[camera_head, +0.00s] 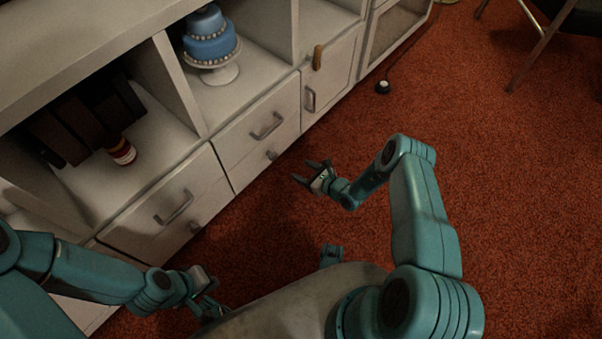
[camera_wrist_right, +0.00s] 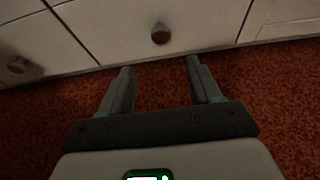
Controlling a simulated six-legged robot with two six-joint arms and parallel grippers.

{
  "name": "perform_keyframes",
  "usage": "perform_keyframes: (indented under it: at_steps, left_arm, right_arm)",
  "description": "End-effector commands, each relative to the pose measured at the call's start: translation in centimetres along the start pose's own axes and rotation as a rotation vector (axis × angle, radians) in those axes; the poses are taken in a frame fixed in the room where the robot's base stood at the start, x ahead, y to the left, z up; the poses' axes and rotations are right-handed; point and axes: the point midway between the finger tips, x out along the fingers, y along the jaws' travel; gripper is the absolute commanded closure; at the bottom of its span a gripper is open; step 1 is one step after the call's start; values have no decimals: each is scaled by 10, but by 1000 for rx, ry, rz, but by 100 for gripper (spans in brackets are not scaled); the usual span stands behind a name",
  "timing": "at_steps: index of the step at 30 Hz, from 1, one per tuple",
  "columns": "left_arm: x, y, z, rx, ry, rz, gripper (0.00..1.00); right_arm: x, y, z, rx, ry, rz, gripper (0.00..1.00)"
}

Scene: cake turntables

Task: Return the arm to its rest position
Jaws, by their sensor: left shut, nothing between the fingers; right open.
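My right gripper (camera_head: 308,173) is open and empty above the red carpet, in front of the cabinet's lower drawers and apart from them. In the right wrist view its two fingers (camera_wrist_right: 157,82) stand apart with only carpet and the cabinet front beyond them. My left gripper (camera_head: 208,290) is at the lower left of the head view, close to my own body. It is shut with nothing visible in it, and its fingertips are small and dark there.
A white cabinet (camera_head: 228,146) runs diagonally across the left, with drawers and knobs. A blue tiered cake (camera_head: 209,36) stands on a white stand (camera_head: 217,73) in one opening. A red-and-white jar (camera_head: 122,152) lies on the left shelf. Open carpet (camera_head: 510,170) spreads on the right.

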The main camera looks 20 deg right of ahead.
Motion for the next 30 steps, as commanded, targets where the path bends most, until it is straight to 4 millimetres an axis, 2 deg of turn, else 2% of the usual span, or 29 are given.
perform_keyframes:
  at_steps: [23,26,28,29,30]
  left_arm:
    - [-1,0,0,1,0,0,100]
    - [-1,1,0,1,0,0,100]
    - [-1,1,0,1,0,0,100]
    - [-1,1,0,1,0,0,100]
    - [-1,1,0,1,0,0,100]
  right_arm:
    - [5,-2,6,-7,-4,12,37]
    - [15,-4,35,-53,-35,27,37]
    - [23,0,74,-101,-68,57,37]
    - [24,12,91,-128,-81,98,37]
    - [22,36,108,-178,-86,183,37]
